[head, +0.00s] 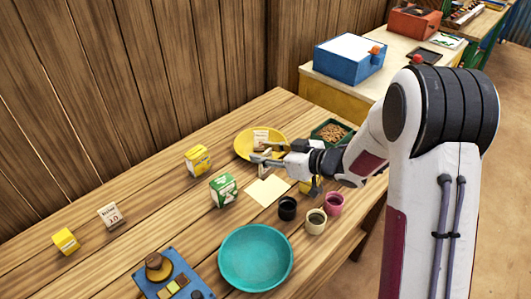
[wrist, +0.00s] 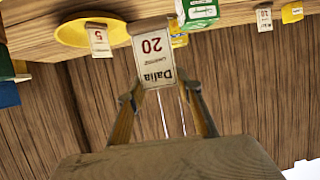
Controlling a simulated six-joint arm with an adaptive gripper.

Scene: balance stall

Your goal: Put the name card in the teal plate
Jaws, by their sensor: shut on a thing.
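The name card (wrist: 152,52), white with "Dalia" and "20" printed on it, is between the fingertips of my gripper (wrist: 160,93) in the wrist view, where it appears upside down. My gripper (head: 265,154) is shut on it, beside the yellow plate in the head view. I cannot clearly make out the held card in the head view. The teal plate (head: 256,257) is empty at the table's front, nearer the camera than my gripper and apart from it.
A yellow plate (head: 245,152) has a small white card (wrist: 98,40) marked 5 near it. A blue board (head: 152,287) is left of the teal plate.

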